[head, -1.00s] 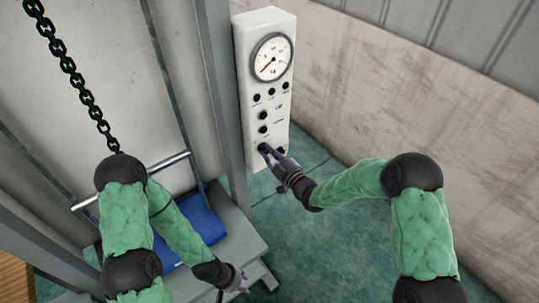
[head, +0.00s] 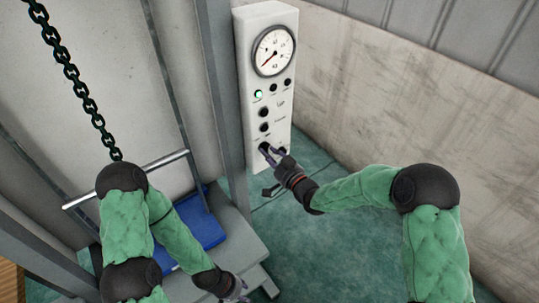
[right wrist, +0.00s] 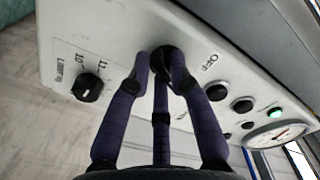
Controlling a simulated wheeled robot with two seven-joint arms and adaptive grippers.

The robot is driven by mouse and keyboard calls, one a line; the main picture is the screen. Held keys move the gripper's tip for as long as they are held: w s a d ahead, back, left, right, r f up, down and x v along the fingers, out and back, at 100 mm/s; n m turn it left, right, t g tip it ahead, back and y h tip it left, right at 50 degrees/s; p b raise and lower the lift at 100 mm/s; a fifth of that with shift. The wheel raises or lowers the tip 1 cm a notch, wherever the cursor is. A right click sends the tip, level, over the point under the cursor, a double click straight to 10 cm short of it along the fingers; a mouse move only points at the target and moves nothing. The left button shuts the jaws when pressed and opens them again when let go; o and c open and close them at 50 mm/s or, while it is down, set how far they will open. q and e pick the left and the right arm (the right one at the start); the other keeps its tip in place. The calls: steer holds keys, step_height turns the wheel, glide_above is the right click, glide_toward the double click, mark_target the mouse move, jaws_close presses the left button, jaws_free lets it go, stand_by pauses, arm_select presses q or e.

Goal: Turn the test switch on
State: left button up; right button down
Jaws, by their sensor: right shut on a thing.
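A tall white control panel (head: 257,60) stands beside the grey post and carries black knobs. My right gripper (head: 271,152) is at the panel's lowest row of knobs. In the right wrist view its dark purple fingers (right wrist: 160,75) are closed around a black switch knob (right wrist: 170,58), with the word OFF printed next to it. The fingers hide much of that knob, so its exact setting is unclear. A green lamp (head: 258,95) glows on the panel and also shows in the right wrist view (right wrist: 275,113). My left gripper (head: 236,291) is low, away from the panel; its fingers are unclear.
Another black knob (right wrist: 88,88) with a white mark and printed numbers sits beside the held one. A round gauge (head: 274,50) tops the panel. A wall (head: 400,90) bounds the right.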

steer(key=shift+m, duration=0.4)
steer(key=c, duration=1.1)
jaws_free()
steer(key=v, duration=1.2)
steer(key=shift+f, duration=0.1)
